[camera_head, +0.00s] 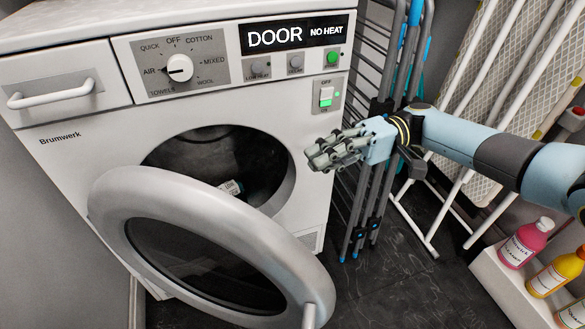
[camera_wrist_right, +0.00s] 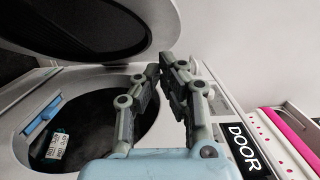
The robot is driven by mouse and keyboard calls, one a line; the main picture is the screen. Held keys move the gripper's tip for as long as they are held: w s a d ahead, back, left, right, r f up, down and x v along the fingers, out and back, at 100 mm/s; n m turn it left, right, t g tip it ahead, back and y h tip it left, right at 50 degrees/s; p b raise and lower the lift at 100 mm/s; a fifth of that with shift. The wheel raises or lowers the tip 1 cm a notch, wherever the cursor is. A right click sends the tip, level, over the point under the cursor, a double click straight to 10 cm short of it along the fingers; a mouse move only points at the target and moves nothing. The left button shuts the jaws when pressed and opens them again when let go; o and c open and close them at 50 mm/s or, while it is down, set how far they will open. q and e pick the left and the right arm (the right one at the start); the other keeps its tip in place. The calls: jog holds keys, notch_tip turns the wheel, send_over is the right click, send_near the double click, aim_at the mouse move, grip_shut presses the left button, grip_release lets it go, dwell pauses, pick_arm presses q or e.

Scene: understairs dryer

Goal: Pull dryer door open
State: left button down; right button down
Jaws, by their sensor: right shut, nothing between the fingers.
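The white dryer (camera_head: 75,160) stands with its round door (camera_head: 115,205) swung wide open toward the lower left in the head view. The door has a dark window and a small handle (camera_head: 309,316) at its lower right edge. The drum opening (camera_head: 170,157) is exposed and dark. My right gripper (camera_head: 315,158) is shut and empty, just right of the opening in front of the dryer's front. In the wrist view its fingers (camera_wrist_right: 168,70) point toward the open door (camera_wrist_right: 155,45), apart from it as far as I can tell. My left gripper is not in view.
The display (camera_head: 297,34) reads "DOOR NO HEAT". A folded drying rack (camera_head: 365,200) and an ironing board (camera_head: 470,100) stand right. A white box (camera_head: 497,280) with several bottles is at lower right.

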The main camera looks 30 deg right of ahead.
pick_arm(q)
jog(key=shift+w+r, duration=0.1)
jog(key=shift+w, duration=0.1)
pick_arm(e)
jog(key=s+a, duration=0.1)
jog(key=a, duration=1)
jog(key=shift+s+a, duration=0.2)
jog(key=shift+s, duration=0.2)
